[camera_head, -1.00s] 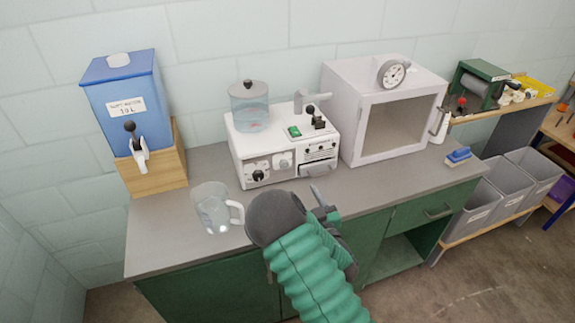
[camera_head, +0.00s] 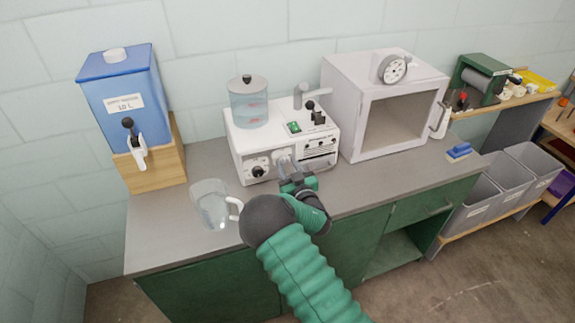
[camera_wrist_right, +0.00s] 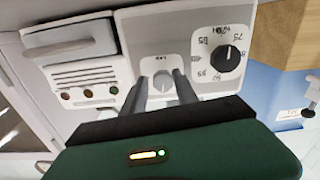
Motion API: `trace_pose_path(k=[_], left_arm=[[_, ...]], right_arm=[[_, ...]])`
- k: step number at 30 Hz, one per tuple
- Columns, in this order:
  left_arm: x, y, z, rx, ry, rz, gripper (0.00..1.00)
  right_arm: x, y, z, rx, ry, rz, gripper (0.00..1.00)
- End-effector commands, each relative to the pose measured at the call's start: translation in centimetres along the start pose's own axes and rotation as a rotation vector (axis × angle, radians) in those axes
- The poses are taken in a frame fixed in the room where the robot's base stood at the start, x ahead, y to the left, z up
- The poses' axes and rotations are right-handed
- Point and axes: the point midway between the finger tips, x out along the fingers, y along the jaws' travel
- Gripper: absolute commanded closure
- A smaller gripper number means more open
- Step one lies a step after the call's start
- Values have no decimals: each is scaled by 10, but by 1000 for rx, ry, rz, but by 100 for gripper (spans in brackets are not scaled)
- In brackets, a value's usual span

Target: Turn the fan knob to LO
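The white machine (camera_head: 250,146) on the counter has a front panel with a light grey knob (camera_wrist_right: 162,81), which looks like the fan knob, with small marks too fine to read. A black numbered dial (camera_wrist_right: 229,54) is on the same panel; it also shows in the head view (camera_head: 258,171). My right gripper (camera_head: 287,166) is at the panel. In the right wrist view its two fingers (camera_wrist_right: 162,84) are apart, one on each side of the grey knob, with small gaps seeming to show; contact cannot be told. My left gripper is not in view.
A clear jug (camera_head: 211,207) stands on the counter (camera_head: 160,232) at the left, close to my right arm. A blue dispenser (camera_head: 127,98) is behind it. A white oven-like box (camera_head: 345,120) stands right of the machine. A blue sponge-like block (camera_head: 459,151) lies farther right.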

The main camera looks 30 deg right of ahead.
Motion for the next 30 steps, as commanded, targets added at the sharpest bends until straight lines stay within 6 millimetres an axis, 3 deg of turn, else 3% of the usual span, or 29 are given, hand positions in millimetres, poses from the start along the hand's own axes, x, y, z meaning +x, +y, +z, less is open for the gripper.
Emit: trace_pose_path(k=[1, 7, 24, 25, 30], left_arm=[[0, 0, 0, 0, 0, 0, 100], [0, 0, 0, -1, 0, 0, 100], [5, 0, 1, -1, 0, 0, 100], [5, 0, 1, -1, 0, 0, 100], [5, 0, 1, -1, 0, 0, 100]], right_arm=[[0, 0, -1, 0, 1, 1, 74], [0, 0, 0, 2, 1, -1, 100], [0, 0, 2, -100, -3, -1, 100], [0, 0, 2, -100, -3, -2, 68], [0, 0, 1, -99, -2, -1, 51]])
